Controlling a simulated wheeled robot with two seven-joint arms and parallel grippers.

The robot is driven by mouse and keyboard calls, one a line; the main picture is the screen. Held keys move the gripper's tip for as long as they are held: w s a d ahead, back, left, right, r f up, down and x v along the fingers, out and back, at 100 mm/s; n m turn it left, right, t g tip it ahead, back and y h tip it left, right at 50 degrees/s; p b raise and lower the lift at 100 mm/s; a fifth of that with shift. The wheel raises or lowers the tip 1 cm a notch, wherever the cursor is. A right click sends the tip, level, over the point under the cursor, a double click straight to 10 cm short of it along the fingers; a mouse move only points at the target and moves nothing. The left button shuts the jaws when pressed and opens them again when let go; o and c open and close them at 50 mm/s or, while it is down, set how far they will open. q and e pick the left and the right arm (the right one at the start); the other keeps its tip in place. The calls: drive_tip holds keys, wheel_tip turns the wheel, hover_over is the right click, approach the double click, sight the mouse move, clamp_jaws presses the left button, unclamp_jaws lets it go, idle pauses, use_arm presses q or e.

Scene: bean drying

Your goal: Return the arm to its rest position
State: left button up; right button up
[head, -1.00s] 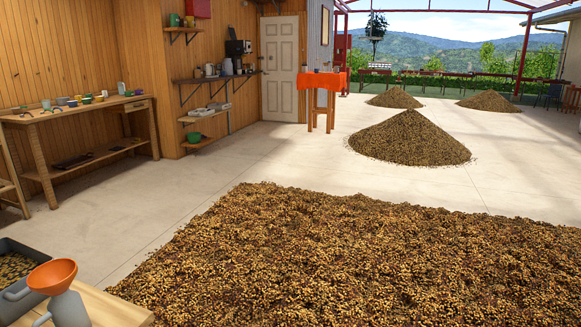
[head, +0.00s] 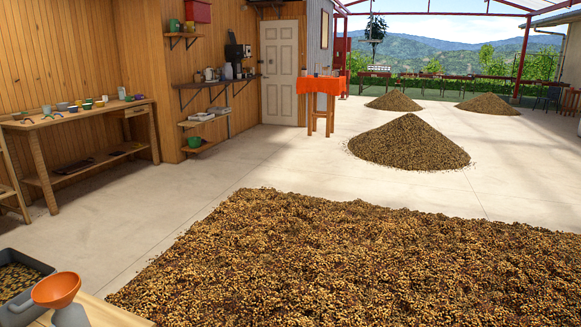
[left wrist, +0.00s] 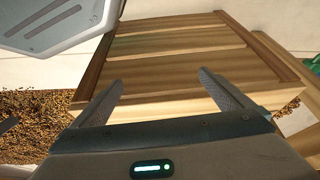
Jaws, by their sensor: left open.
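My left gripper (left wrist: 160,79) shows only in the left wrist view. Its two fingers are spread wide apart with nothing between them. Beyond the fingers is a slatted wooden piece of furniture (left wrist: 180,45). Neither arm shows in the head view, and my right gripper is in no view.
In the head view, an orange funnel (head: 56,288) on a grey jug (head: 70,317) and a dark tray (head: 44,266) of beans stand at a wooden table corner (head: 105,312), bottom left. A wide bean bed (head: 350,260) covers the near floor.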

use_arm(q)
drive_tip(key=s+d+f+p, duration=0.1)
drive_tip(key=s+f+p, duration=0.2)
drive_tip(key=f, duration=0.7)
drive_tip(key=shift+s+f+t, duration=0.15)
drive_tip(key=shift+f+t, duration=0.2)
drive_tip(key=shift+t, duration=0.05)
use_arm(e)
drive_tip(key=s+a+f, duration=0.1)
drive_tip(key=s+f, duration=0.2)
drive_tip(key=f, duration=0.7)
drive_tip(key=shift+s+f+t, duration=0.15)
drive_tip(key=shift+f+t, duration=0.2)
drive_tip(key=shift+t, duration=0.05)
